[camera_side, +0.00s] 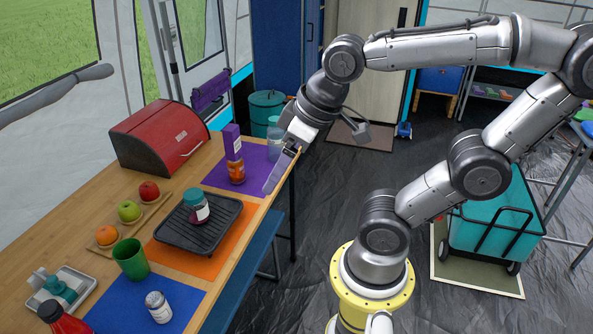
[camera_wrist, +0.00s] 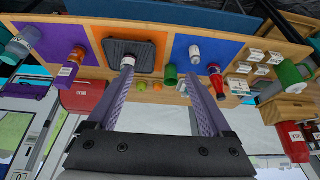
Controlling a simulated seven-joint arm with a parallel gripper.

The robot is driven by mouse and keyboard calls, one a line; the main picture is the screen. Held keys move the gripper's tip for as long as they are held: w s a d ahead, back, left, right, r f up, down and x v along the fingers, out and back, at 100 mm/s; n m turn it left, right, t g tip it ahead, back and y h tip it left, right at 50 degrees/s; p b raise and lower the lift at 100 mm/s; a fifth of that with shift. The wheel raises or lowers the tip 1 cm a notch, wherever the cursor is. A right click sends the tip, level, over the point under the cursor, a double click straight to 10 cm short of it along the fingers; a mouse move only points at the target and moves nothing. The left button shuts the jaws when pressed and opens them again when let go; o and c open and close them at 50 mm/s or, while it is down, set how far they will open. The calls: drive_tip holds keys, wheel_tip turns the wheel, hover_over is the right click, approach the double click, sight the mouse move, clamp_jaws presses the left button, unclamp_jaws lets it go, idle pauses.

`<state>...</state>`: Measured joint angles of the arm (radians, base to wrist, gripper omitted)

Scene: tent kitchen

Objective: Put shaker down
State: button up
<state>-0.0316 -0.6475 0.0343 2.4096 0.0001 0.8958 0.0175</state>
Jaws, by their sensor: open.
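Several jars could be the shaker, and I cannot tell which one is meant. A jar with a teal lid and dark label (camera_side: 195,208) stands on the black grill pan (camera_side: 172,234). My gripper (camera_side: 270,187) is at the table's right edge by the purple mat, apart from these jars. In the wrist view my gripper (camera_wrist: 159,73) is open, with nothing between its fingers.
The grill pan rests on an orange mat (camera_side: 218,262). A green cup (camera_side: 130,259) and a fruit board (camera_side: 160,207) are beside it. A red bread box (camera_side: 160,139) stands at the back. A pale blue jar (camera_side: 275,146) is behind my gripper. A red bottle (camera_side: 62,320) is at the front.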

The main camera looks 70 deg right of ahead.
drive_tip(key=shift+o, duration=0.5)
drive_tip(key=shift+s+d+f, duration=0.15)
drive_tip(key=shift+s+f, duration=0.05)
drive_tip(key=shift+s, duration=0.5)
drive_tip(key=shift+s+d+f, duration=0.15)
drive_tip(key=shift+s+f, duration=0.05)
drive_tip(key=shift+s, duration=0.45)
